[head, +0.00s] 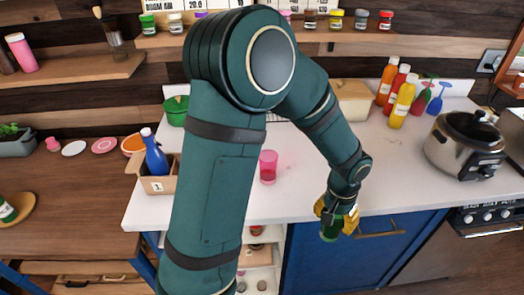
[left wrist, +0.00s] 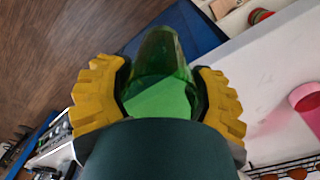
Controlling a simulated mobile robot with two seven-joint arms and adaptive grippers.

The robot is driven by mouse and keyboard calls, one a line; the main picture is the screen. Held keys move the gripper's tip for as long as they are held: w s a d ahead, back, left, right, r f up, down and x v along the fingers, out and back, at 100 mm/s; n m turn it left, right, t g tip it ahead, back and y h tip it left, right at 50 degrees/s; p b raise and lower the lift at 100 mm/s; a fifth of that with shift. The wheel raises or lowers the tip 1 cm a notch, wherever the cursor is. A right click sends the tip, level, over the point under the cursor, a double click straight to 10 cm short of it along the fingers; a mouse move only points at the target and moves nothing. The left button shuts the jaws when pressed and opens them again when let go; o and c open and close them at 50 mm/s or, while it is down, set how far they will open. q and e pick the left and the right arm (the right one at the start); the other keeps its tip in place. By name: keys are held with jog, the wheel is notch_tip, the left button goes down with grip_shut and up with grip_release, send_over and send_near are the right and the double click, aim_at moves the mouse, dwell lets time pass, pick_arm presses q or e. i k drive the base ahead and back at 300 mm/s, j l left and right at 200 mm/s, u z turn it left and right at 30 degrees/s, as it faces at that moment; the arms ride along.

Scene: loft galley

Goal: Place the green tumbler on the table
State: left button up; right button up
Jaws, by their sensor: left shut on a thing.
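The green tumbler (head: 329,232) is a see-through green cup. It hangs in my left gripper (head: 338,212) in front of the white counter's front edge, by the blue cabinet doors. In the left wrist view the green tumbler (left wrist: 162,62) sits between the two yellow fingers of my left gripper (left wrist: 162,95), which is shut on it. A wooden table-like surface (head: 60,205) lies at the left, far from the gripper. My right gripper is not in view.
The white counter (head: 310,180) holds a pink tumbler (head: 268,167), a cardboard box (head: 158,184) with a blue bottle, several sauce bottles (head: 402,100) and a slow cooker (head: 465,145). The counter is clear around the pink tumbler. My left arm hides part of the counter.

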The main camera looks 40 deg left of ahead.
aim_at(68, 214)
jog(key=k+j+u, duration=0.1)
jog(key=k+j, duration=0.4)
jog(key=j, duration=0.25)
jog(key=k+j+u, duration=0.15)
jog(key=k+j, duration=0.15)
jog(key=k+j+u, duration=0.1)
jog(key=j, duration=0.35)
jog(key=k+j+u, duration=0.1)
jog(key=k+j, duration=0.25)
jog(key=j+u, duration=0.1)
jog(key=j, duration=0.5)
jog(key=i+j, duration=0.15)
jog(key=j, duration=0.4)
jog(key=u, duration=0.05)
